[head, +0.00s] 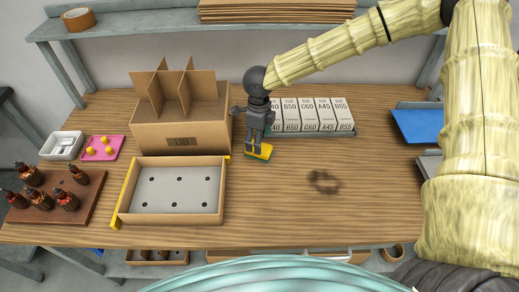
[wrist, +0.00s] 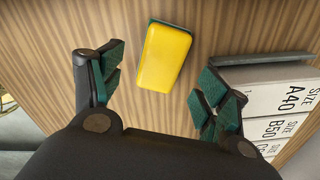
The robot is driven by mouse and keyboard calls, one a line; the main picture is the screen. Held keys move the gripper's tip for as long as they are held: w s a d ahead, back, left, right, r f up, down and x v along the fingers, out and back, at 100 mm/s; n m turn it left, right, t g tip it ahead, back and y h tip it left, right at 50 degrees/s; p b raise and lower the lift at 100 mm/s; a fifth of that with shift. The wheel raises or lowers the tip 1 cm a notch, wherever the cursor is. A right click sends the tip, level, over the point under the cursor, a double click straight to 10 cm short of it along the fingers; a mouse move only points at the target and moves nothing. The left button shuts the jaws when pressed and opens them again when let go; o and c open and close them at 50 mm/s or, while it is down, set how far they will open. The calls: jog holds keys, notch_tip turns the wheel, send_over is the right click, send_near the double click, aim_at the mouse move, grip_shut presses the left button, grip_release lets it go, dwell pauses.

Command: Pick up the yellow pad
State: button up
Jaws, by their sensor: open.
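The yellow pad (head: 262,150) lies on the wooden table, right of the shallow cardboard tray. It also shows in the wrist view (wrist: 165,58) as a yellow block with rounded corners and a dark green edge beneath it. My gripper (head: 257,148) is right over the pad in the head view and hides part of it. In the wrist view my gripper (wrist: 155,85) is open, its green-padded fingers standing to the left and right of the pad, with clear space on both sides. The pad is not held.
A row of white size boxes (head: 312,113) in a holder stands close to my gripper's right. A blue tray (head: 418,126) lies at right. The front right tabletop is clear.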

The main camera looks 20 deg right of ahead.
jog(key=shift+w+f+p, duration=0.1)
jog(key=shift+f+p, duration=0.7)
jog(key=shift+f, duration=1.7)
jog(key=c, duration=1.2)
jog(key=shift+r, duration=0.1)
jog(key=shift+r+b, duration=0.45)
jog(key=shift+r, duration=0.35)
jog(key=shift+r+b, duration=0.35)
jog(key=shift+r, duration=0.6)
jog(key=s+b, duration=0.1)
jog(key=s, duration=0.4)
jog(key=s+d+r+b, duration=0.1)
jog(key=s, duration=0.4)
jog(key=s+d+b, duration=0.1)
jog(key=s, duration=0.5)
jog(key=shift+r, duration=0.2)
